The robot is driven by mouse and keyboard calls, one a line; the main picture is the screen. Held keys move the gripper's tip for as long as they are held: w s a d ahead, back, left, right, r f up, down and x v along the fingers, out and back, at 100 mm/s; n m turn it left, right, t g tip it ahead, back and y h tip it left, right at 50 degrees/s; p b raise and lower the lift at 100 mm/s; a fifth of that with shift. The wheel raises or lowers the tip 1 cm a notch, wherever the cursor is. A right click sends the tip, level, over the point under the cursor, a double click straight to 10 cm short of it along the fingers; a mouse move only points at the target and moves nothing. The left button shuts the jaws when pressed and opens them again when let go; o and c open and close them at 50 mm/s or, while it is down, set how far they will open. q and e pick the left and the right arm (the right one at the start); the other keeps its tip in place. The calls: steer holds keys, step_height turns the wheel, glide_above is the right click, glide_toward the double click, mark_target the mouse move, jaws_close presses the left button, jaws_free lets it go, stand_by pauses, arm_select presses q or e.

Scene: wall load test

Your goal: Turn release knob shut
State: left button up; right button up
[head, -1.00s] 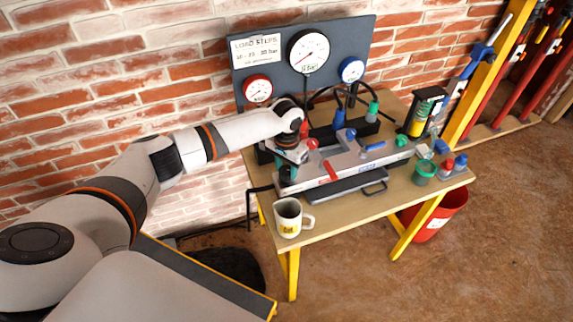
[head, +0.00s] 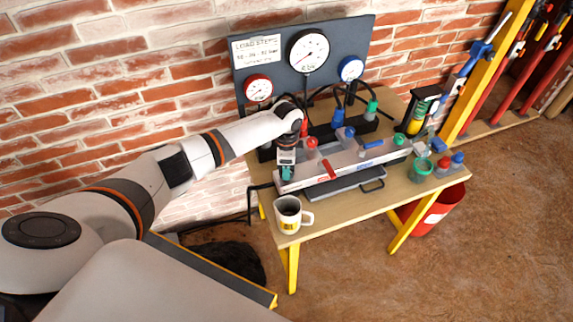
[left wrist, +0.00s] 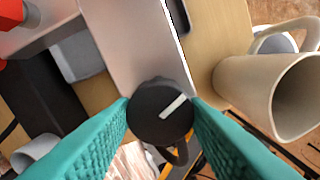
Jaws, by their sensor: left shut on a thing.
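The release knob (left wrist: 160,112) is round and black with a white pointer line, at the near left end of a silver block (left wrist: 140,45) in the left wrist view. My left gripper (left wrist: 160,116) is shut on this knob, with its teal ribbed fingers on either side. In the head view my left gripper (head: 287,173) is at the left end of the silver block (head: 345,161), and it hides the knob. The white line points up and right in the wrist view. My right gripper is not in view.
A mug (head: 289,214) stands at the table's front left corner, close to the gripper. Red and blue knobs and levers sit along the block. A gauge board (head: 305,62) stands behind.

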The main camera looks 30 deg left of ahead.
arm_select(q)
steer(key=shift+w+r+m, duration=0.1)
steer(key=shift+m, duration=2.2)
steer(key=o, duration=1)
step_height(320, 180, up, 12)
steer(key=shift+b, duration=1.25)
